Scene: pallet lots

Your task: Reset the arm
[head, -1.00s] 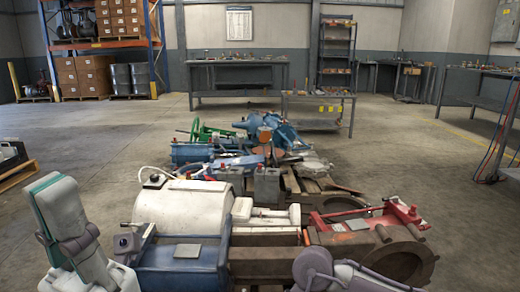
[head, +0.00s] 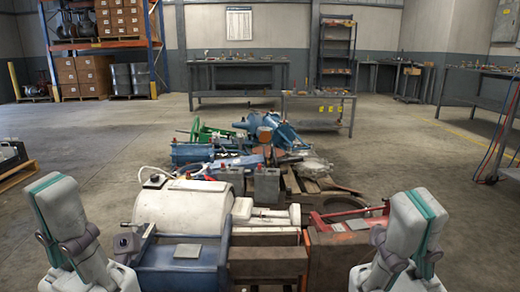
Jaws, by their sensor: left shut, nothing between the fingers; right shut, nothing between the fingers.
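My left arm (head: 72,235) stands at the lower left of the head view, a pale link with a teal stripe and grey joints, folded upright. My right arm (head: 405,238) stands at the lower right in a nearly mirrored pose, also upright. I cannot make out the fingers of either gripper in this view. Both visible arm parts are in front of the pallet load, and neither holds anything that I can see.
Close ahead lie a white rounded tank (head: 185,207), a blue box-like part (head: 178,262), a brown block (head: 267,262) and a red-framed part (head: 345,222). Blue machine parts (head: 270,130) lie farther back. A workbench (head: 237,80) stands by the wall. Open floor (head: 90,135) lies left.

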